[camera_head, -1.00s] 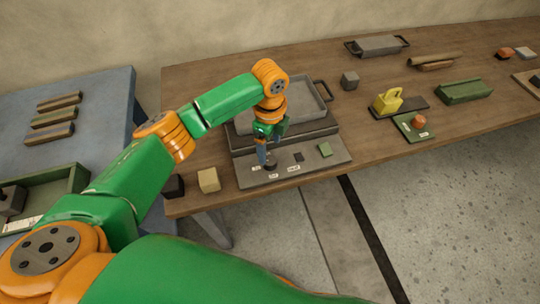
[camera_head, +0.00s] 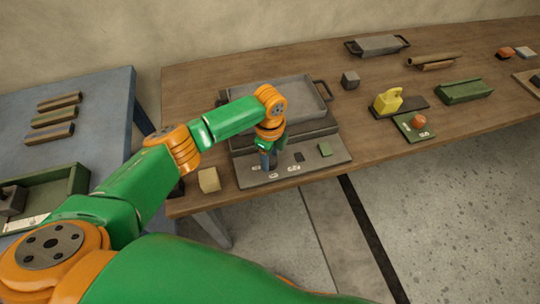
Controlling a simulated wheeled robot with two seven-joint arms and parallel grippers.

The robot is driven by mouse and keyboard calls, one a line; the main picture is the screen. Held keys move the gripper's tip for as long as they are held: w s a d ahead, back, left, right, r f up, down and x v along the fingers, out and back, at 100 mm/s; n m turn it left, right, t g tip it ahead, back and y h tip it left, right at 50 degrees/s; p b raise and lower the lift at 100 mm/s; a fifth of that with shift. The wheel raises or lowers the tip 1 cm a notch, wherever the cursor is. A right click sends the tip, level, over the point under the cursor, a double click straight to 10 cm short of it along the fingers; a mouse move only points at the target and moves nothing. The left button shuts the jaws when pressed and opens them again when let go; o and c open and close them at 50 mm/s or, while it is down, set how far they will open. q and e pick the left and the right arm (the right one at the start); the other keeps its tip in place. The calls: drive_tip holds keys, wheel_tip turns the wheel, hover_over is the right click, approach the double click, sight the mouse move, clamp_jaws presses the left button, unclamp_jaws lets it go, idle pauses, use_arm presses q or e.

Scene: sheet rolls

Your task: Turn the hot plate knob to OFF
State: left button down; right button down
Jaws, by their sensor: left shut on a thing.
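The hot plate (camera_head: 318,166) sits at the front left of the wooden table, with a grey pan (camera_head: 300,88) on its back part. My left gripper (camera_head: 269,166) points down at the left part of this panel and is shut on the knob. The knob itself is mostly hidden by the fingers, so its setting cannot be read. The lower right green and orange arm part is mine; no right gripper shows.
A tan block (camera_head: 209,180) stands left of the hot plate. A grey cube (camera_head: 350,80), a yellow handled block (camera_head: 388,100) and a green tray (camera_head: 464,91) lie to the right. The table's front edge is close to the panel.

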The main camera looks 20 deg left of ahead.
use_arm(q)
drive_tip(key=shift+r+n+p, duration=0.2)
drive_tip(key=shift+n+p, duration=1.05)
drive_tip(key=shift+n, duration=0.35)
drive_tip(key=n+p, duration=0.2)
drive_tip(key=n, duration=0.2)
drive_tip(key=n+p, duration=0.2)
drive_tip(key=n, duration=0.3)
drive_tip(key=shift+f+n, duration=0.1)
drive_tip(key=shift+n, duration=0.3)
drive_tip(key=shift+n+p, duration=0.5)
drive_tip(key=shift+n, duration=2)
drive_tip(key=shift+c, duration=1.6)
unclamp_jaws()
